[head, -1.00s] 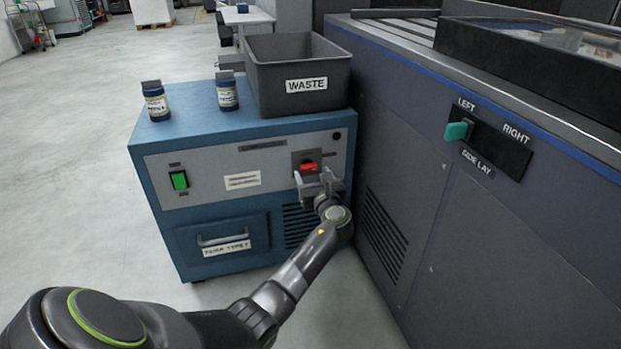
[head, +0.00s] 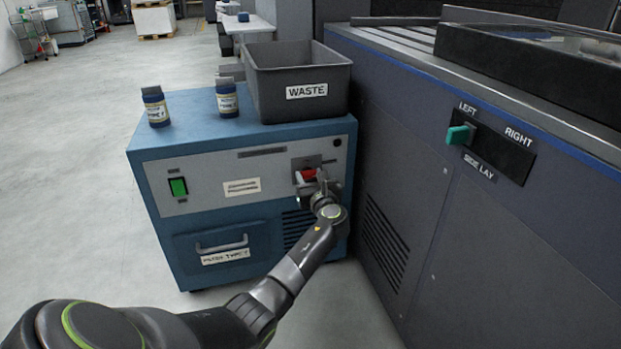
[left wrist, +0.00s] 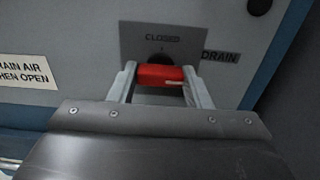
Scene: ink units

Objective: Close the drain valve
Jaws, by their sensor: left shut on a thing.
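The drain valve is a red handle (head: 308,175) on a grey plate at the upper right of the blue unit's front panel. In the left wrist view the red handle (left wrist: 160,76) lies crosswise below the word CLOSED, with a DRAIN label at its right. My left gripper (head: 313,184) reaches it from the front. Its two fingers (left wrist: 160,82) stand at the two ends of the handle and are shut on it. The gripper hides part of the handle in the head view. My right gripper is in neither view.
A grey WASTE bin (head: 300,110) and blue bottles (head: 155,107) stand on the blue unit (head: 190,140). A green switch (head: 178,187) and a drawer (head: 222,247) are on its front. The dark machine (head: 470,230) with a green side-lay knob (head: 459,135) stands close at right.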

